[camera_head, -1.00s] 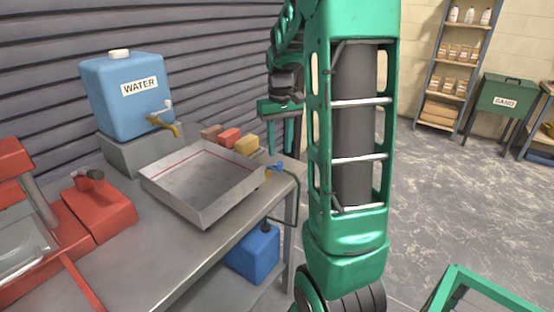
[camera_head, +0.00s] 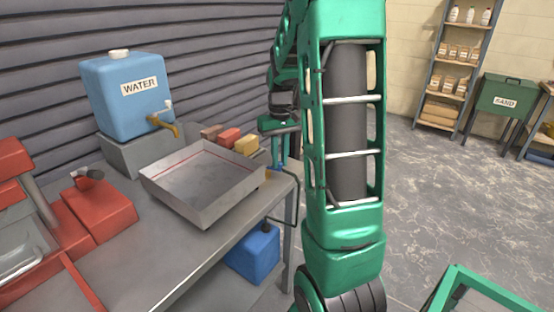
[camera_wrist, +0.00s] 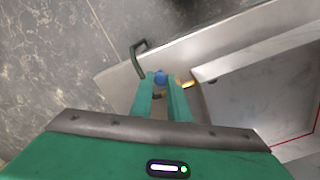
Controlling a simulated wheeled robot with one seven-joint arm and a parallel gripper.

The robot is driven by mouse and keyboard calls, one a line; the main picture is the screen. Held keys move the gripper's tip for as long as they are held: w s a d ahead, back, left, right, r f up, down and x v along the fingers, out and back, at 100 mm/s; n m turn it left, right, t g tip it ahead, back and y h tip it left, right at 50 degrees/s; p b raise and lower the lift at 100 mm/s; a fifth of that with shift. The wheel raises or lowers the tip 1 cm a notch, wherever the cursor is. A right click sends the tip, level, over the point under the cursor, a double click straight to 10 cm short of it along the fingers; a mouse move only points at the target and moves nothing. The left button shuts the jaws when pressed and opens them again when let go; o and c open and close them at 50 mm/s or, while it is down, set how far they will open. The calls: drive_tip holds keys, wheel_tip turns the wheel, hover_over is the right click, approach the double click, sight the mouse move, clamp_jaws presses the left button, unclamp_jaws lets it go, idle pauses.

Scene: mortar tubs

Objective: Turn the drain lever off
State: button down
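The drain lever is a small blue handle (camera_head: 277,168) on a brass valve at the right corner of the metal tray (camera_head: 170,190). My gripper (camera_head: 279,152) points down over it, and its fingers partly hide the lever in the head view. In the wrist view my gripper (camera_wrist: 162,80) has its two green fingers apart, with the blue handle (camera_wrist: 160,76) between or just beyond their tips. I cannot tell whether either finger touches it. The brass part (camera_wrist: 186,85) shows right of the fingers, beside the tray wall (camera_wrist: 250,58).
A blue water tank (camera_head: 125,100) with a brass tap stands behind the tray. Several coloured blocks (camera_head: 230,138) lie beside the tray near my gripper. A dark hose (camera_wrist: 138,58) hangs at the bench edge, above a blue container (camera_head: 254,252). Open floor lies to the right.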

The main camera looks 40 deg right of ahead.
drive_tip(key=shift+s+a+m, duration=0.1)
drive_tip(key=shift+a+m, duration=0.25)
drive_tip(key=shift+m, duration=0.35)
drive_tip(key=shift+s+a+m, duration=0.1)
drive_tip(key=shift+a+m, duration=0.2)
drive_tip(key=shift+m, duration=0.4)
drive_tip(key=c, duration=1.7)
unclamp_jaws()
wheel_tip(320, 180, up, 11)
drive_tip(key=shift+w+f, duration=0.1)
